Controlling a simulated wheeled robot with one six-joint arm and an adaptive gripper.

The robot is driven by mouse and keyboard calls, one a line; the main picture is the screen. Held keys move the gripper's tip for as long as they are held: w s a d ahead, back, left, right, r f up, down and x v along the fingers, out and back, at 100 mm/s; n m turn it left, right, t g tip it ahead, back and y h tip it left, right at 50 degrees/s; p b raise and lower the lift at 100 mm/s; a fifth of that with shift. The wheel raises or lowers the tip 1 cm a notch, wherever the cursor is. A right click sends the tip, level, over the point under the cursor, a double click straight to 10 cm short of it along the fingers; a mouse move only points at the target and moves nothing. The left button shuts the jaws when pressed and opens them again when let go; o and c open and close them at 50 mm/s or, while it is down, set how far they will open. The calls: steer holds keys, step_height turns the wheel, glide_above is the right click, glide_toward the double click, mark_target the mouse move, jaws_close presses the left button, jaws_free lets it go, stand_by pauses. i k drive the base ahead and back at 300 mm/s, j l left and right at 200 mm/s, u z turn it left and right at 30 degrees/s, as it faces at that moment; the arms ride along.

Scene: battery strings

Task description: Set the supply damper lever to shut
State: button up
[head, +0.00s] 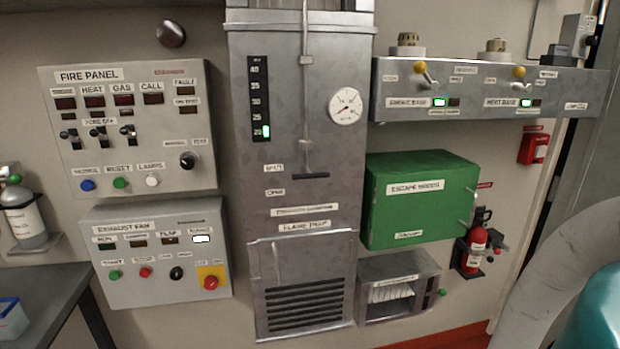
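A tall metal duct cabinet (241,190) stands in the middle of the head view. A thin vertical rod (305,100) runs down its front to a short dark horizontal bar (310,176), which looks like the damper lever. Two small labels sit left of the bar: an upper one (274,168) that seems to read shut and a lower one (275,192) that seems to read open. The bar lies at a height between them; its exact setting is unclear. The longer label (305,210) below is too blurred to read. My gripper is not in view.
A fire panel (130,130) and an exhaust fan box (150,260) hang at left. A green box (418,200) and a switch shelf (480,90) are at right, with a fire extinguisher (472,245) below. Parts of my arm show at lower right. The duct front is unobstructed.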

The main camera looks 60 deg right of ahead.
mark_target(443, 292)
steer(key=z, duration=2.2)
